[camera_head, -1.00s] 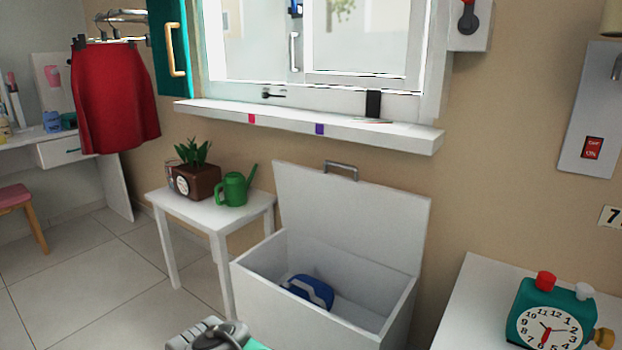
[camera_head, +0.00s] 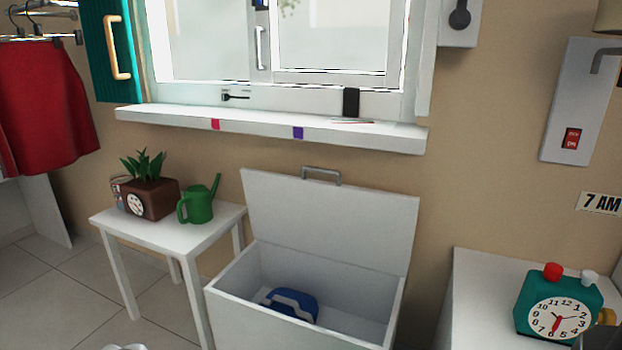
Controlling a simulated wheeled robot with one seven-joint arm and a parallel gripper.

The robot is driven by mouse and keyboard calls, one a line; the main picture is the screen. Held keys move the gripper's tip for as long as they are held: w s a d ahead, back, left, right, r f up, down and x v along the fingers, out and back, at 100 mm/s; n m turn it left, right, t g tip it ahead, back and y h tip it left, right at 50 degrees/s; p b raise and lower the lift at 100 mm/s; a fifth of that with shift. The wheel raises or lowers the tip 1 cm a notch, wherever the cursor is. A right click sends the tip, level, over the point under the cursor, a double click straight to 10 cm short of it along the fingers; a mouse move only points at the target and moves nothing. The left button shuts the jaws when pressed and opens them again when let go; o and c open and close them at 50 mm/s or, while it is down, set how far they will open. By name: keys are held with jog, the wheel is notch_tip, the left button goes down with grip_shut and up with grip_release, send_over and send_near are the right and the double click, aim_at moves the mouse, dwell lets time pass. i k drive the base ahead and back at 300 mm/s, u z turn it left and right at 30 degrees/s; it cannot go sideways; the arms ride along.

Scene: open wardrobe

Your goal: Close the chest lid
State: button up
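The white chest (camera_head: 262,325) stands on the floor against the wall, below the window sill. Its lid (camera_head: 335,220) is open, standing upright and leaning back toward the wall. A grey metal handle (camera_head: 321,173) sits on the lid's top edge. A blue and white object (camera_head: 291,304) lies inside the chest. My gripper is not visible; only a small pale piece, which I cannot identify, shows at the bottom edge left of the chest.
A white side table (camera_head: 203,237) left of the chest holds a potted plant (camera_head: 150,192) and a green watering can (camera_head: 197,204). Right of the chest, a white table (camera_head: 475,280) holds a teal alarm clock (camera_head: 558,303). The window sill (camera_head: 365,136) juts out above the lid.

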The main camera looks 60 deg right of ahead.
aim_at(374, 229)
jog(key=z, duration=1.85)
jog(key=i, duration=0.5)
jog(key=z, duration=0.15)
jog(key=k, duration=1)
jog(key=u, duration=1.6)
jog(key=i, duration=0.85)
jog(key=z, duration=0.8)
jog(key=i, duration=0.5)
jog(key=z, duration=0.55)
